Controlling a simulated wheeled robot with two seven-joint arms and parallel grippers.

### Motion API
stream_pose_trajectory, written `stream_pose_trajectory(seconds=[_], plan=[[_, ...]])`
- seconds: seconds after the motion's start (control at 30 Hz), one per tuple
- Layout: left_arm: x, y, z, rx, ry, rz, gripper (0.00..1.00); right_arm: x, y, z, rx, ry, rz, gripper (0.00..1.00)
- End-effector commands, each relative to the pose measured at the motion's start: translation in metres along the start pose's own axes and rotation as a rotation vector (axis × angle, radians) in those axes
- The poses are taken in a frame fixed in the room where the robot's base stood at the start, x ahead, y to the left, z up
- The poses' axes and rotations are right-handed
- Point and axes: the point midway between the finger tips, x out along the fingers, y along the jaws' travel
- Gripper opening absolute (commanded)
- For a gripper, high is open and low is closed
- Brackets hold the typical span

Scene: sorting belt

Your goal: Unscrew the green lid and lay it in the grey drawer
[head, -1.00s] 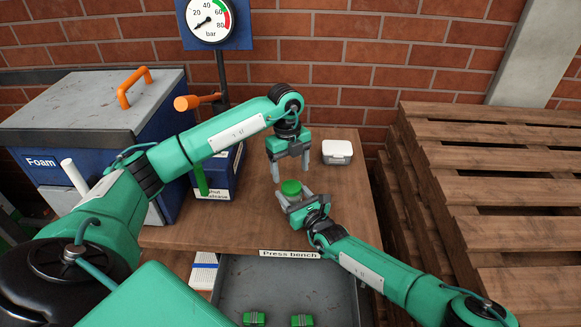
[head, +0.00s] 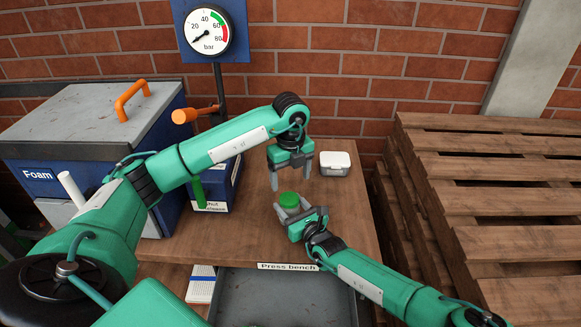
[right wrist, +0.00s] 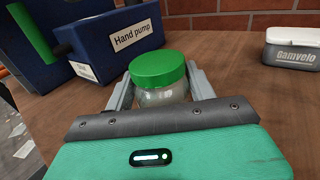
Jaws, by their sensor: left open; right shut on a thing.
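The green lid (head: 289,199) sits on a clear jar on the wooden bench. In the right wrist view the lid (right wrist: 158,68) is level on the jar (right wrist: 163,95), whose body stands between my right fingers. My right gripper (head: 293,212) is shut on the jar, below the lid. My left gripper (head: 291,177) is open and empty, pointing down just above and behind the lid, apart from it. The grey drawer (head: 285,290) is pulled out below the bench's front edge, under the "Press bench" label. Its front part is out of the frame.
A white-topped grey box (head: 335,163) stands at the bench's back right. A blue hand pump box (right wrist: 115,40) with a green lever is at the left. A pallet stack (head: 480,190) is at the right. A pressure gauge (head: 209,33) stands behind.

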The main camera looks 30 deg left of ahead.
Motion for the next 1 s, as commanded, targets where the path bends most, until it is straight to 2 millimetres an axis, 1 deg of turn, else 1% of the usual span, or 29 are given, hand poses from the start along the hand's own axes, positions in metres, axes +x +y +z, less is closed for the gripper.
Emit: stream_pose_trajectory(seconds=[0.03, 0.2, 0.3, 0.4, 0.57, 0.8, 0.83, 0.97, 1.0], plan=[[0.012, 0.001, -0.001, 0.0, 0.002, 0.004, 0.77, 0.0, 0.0, 0.001, 0.0, -0.001, 0.0, 0.15], [0.043, 0.0, -0.001, 0.0, 0.002, 0.002, 0.77, 0.0, 0.0, 0.001, 0.0, -0.001, 0.0, 0.15], [0.057, 0.0, 0.0, 0.0, 0.002, 0.002, 0.77, 0.0, 0.0, 0.001, 0.0, -0.001, 0.0, 0.15], [0.066, 0.0, 0.0, 0.0, 0.001, 0.0, 0.77, 0.0, 0.0, 0.001, 0.0, -0.001, 0.0, 0.15], [0.074, 0.0, 0.0, 0.001, 0.001, 0.0, 0.77, 0.0, 0.0, 0.001, 0.0, -0.001, 0.0, 0.15], [0.074, 0.0, 0.0, 0.001, 0.0, -0.001, 0.77, 0.0, 0.0, 0.001, 0.0, -0.001, 0.0, 0.15], [0.074, 0.0, 0.0, 0.001, 0.001, -0.001, 0.75, 0.0, 0.0, 0.001, 0.0, -0.001, 0.0, 0.15], [0.074, 0.0, 0.0, 0.0, 0.0, -0.001, 0.5, 0.0, 0.0, 0.001, 0.0, -0.001, 0.0, 0.15], [0.074, 0.0, 0.0, 0.001, 0.0, -0.001, 0.42, 0.0, 0.0, 0.001, 0.0, -0.001, 0.0, 0.15]])
